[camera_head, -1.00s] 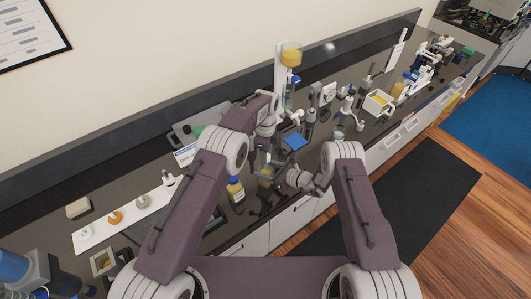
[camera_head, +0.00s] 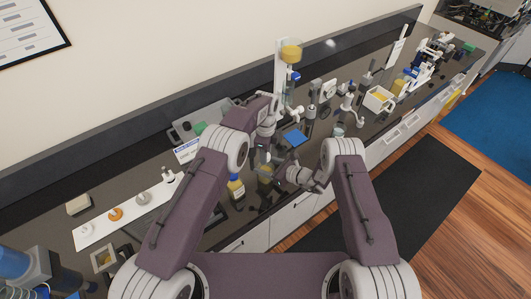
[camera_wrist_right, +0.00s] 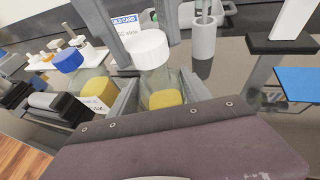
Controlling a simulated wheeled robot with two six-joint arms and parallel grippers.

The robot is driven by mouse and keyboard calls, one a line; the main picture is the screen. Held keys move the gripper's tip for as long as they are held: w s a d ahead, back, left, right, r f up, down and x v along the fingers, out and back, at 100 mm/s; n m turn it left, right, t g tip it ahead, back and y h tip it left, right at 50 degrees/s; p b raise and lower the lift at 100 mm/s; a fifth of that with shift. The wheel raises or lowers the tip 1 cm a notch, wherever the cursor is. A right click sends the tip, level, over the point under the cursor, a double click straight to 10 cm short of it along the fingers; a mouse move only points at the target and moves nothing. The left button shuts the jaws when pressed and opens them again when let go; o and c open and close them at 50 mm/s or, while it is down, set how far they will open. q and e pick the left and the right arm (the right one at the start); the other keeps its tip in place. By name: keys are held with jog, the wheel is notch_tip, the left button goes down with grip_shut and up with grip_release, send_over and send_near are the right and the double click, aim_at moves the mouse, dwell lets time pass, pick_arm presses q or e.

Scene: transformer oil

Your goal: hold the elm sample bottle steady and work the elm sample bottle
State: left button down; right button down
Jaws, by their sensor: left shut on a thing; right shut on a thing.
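A clear bottle with a white cap (camera_wrist_right: 150,50) and yellow liquid (camera_wrist_right: 165,98) stands upright in the right wrist view. I take it as the elm sample bottle; no name on it is readable. In the head view it shows small (camera_head: 265,172) between my two hands. My right gripper (camera_wrist_right: 160,95) is shut on its body from the near side. My left gripper (camera_head: 263,153) comes from above; its grey fingers (camera_wrist_right: 136,28) sit on either side of the white cap, shut on it. The fingertip contacts are partly hidden.
A blue-capped bottle (camera_wrist_right: 82,75) of yellow liquid stands close left of the held one; it also shows in the head view (camera_head: 236,187). A white cup (camera_wrist_right: 204,38) and a blue pad (camera_head: 295,137) are nearby. A white strip (camera_head: 120,214) lies left.

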pick_arm(q)
jog(key=shift+f, duration=0.55)
jog(key=m, duration=1.6)
jog(key=shift+a, duration=0.1)
jog(key=c, duration=1)
grip_release()
jog(key=shift+o, duration=0.2)
